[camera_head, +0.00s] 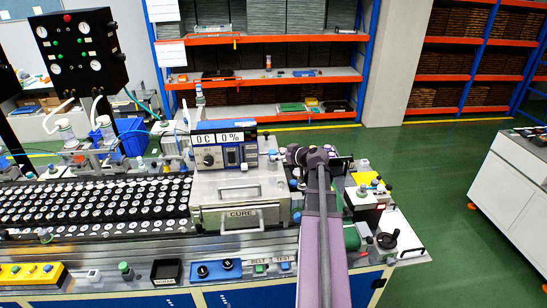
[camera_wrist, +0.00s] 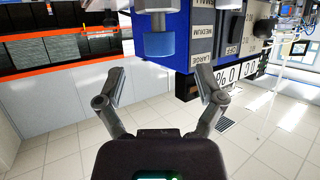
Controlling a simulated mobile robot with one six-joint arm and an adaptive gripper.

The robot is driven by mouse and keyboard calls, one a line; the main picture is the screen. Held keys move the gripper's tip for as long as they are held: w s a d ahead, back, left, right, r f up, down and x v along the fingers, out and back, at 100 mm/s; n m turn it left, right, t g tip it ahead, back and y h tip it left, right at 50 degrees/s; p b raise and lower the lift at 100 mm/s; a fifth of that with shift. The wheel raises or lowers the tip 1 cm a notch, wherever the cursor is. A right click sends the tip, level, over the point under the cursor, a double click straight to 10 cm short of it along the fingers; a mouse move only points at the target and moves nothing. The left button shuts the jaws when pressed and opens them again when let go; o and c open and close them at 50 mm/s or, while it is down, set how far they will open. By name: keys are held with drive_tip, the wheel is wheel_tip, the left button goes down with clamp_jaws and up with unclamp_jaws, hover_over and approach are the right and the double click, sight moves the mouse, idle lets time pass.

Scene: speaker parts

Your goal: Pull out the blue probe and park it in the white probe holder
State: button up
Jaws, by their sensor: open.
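In the wrist view, which looks turned over, a short blue cylinder with a grey part behind it (camera_wrist: 159,43) sits against the blue meter (camera_wrist: 177,50); it appears to be the blue probe. My gripper (camera_wrist: 161,74) is open and empty, its fingers spread to either side just short of the blue cylinder, not touching it. In the head view the blue meter (camera_head: 224,148) with its display stands on the metal CURE box (camera_head: 240,192), and my arm reaches up to its right side, hiding the probe. I cannot identify the white probe holder with certainty.
A black tray of round parts (camera_head: 90,205) fills the bench on the left. A white block with a yellow top (camera_head: 368,195) and a handwheel (camera_head: 387,240) stand right of my arm.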

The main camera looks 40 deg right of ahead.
sight(275, 154)
drive_tip(key=shift+b+x, duration=1.15)
drive_tip(key=shift+x, duration=1.5)
drive_tip(key=shift+s+f, duration=0.1)
drive_tip(key=shift+f, duration=0.05)
clamp_jaws()
